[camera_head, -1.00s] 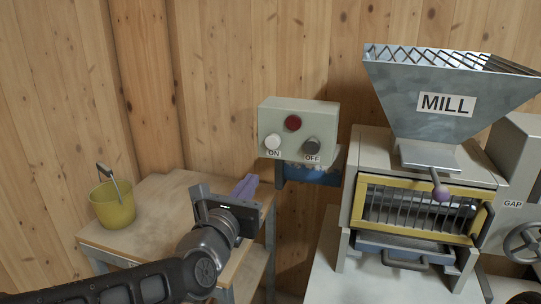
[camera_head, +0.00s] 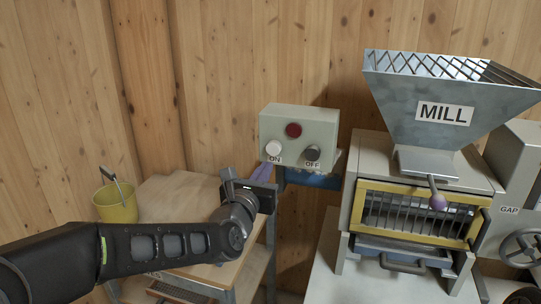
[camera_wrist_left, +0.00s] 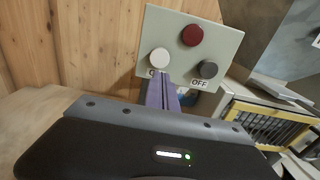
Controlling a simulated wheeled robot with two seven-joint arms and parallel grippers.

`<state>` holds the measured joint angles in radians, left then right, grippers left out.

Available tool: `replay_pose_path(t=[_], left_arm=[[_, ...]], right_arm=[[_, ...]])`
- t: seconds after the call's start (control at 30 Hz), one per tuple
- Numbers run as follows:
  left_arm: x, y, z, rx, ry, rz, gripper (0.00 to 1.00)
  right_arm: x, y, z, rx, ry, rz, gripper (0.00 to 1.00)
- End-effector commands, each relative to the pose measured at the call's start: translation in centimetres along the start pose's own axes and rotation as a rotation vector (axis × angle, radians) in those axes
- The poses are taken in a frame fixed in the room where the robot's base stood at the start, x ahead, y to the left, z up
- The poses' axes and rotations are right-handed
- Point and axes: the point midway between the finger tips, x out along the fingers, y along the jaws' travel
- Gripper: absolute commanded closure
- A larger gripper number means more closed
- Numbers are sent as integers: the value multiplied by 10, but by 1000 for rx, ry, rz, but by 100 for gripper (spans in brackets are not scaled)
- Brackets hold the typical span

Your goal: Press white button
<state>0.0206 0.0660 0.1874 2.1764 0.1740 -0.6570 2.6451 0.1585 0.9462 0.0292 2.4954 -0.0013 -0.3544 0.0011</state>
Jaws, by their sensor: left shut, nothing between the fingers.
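The white button (camera_head: 273,148) is on the lower left of the pale control box (camera_head: 326,126), above the ON label. It also shows in the left wrist view (camera_wrist_left: 160,57). A red button (camera_head: 293,130) and a dark grey OFF button (camera_head: 312,153) share the box. My left gripper (camera_head: 262,172) is shut and empty, its purple fingers just below the white button in the head view. In the left wrist view the fingertips (camera_wrist_left: 162,78) appear just under the button and cover part of the ON label. I cannot tell whether they touch the box. My right gripper is not in view.
The mill (camera_head: 425,190) with its hopper stands to the right of the box. A wooden wall (camera_head: 225,60) stands behind.

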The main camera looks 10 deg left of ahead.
Motion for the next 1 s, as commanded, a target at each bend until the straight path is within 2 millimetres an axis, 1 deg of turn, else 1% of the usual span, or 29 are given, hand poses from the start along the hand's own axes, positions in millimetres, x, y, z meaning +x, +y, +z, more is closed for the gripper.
replay_pose_path(t=[0.03,0.1,0.2,0.3,0.43,0.7,0.77,0.87,1.0], left_arm=[[10,0,2,0,3,0,100],[22,0,3,0,3,-1,100],[34,0,2,0,2,0,100],[42,0,1,1,1,-1,100],[46,0,0,1,0,0,100],[46,0,0,1,0,0,100],[46,0,-1,1,0,0,100],[48,1,-4,1,-1,3,100],[54,3,-10,4,-1,11,100]], right_arm=[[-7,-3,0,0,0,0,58],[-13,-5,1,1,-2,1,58],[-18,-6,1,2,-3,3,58],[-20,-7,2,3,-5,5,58],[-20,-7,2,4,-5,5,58],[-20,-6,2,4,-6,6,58],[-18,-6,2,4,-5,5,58],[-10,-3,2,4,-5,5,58],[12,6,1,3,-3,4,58]])
